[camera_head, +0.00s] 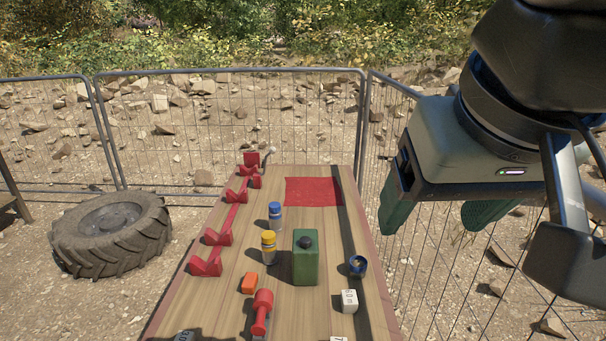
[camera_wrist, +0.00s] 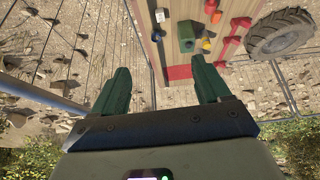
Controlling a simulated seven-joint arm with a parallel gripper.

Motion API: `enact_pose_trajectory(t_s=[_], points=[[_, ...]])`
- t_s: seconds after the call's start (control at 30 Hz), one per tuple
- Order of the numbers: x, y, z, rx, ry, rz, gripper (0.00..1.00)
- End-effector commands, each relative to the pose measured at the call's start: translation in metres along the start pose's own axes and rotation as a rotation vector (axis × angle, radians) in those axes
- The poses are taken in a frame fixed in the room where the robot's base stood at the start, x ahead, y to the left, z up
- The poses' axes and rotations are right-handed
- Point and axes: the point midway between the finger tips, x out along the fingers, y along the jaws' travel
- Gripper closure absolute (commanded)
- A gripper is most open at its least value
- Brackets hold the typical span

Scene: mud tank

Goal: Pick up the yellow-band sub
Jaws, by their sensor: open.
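The yellow-band sub (camera_head: 268,247) is a small grey cylinder with a yellow top. It stands upright on the wooden table, left of a green block. In the wrist view it is a small yellow spot (camera_wrist: 206,44) beside the green block. A similar blue-topped cylinder (camera_head: 275,215) stands just behind it. My gripper (camera_head: 440,210) is open and empty, high to the right of the table, well apart from the sub. Its two green fingers are spread in the wrist view (camera_wrist: 161,66).
The green block (camera_head: 306,262) stands close on the sub's right. A red rack (camera_head: 222,237) lines the left side. An orange block (camera_head: 249,283), red tool (camera_head: 262,310), blue round item (camera_head: 357,266) and white block (camera_head: 349,301) are nearer. The red mat (camera_head: 312,192) is clear.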

Motion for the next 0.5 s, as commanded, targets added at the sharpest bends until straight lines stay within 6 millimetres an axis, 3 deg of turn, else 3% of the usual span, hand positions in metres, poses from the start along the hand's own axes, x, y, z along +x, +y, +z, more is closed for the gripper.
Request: enact_pose_trajectory(t_s=[0.27, 0.4, 0.5], points=[[0.032, 0.047, -0.079, -0.422, -0.068, 0.244, 0.24], [0.058, 0.06, -0.141, -0.74, -0.108, 0.417, 0.24], [0.081, 0.056, -0.196, -1.025, -0.137, 0.569, 0.24]])
